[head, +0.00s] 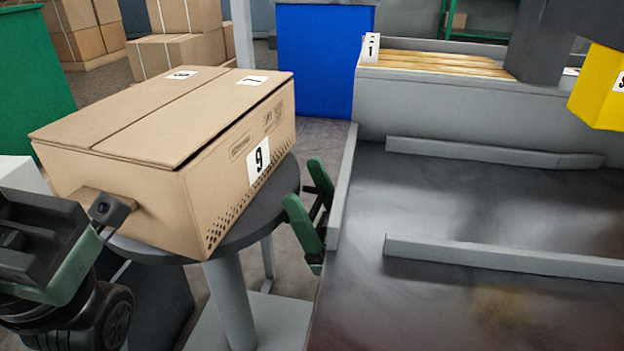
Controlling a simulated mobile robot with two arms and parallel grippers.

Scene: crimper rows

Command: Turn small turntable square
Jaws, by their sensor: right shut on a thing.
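The small turntable (283,196) has a round dark grey top on a grey column. A large brown cardboard box (150,180) marked 9 lies flat on it, set at an angle to the workbench, and covers most of the top. My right gripper (300,181) is at the turntable's right edge. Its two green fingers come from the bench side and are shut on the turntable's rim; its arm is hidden. My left gripper (75,255) is at the lower left beside the box's near left corner. Its fingertips are not clear, and I cannot tell whether it touches the box.
A grey workbench (460,200) with low raised rails fills the right side, its edge close to the turntable. A blue bin (320,60) stands behind. A green panel (30,75) and stacked cartons (180,45) are at back left. A yellow box (600,90) is at upper right.

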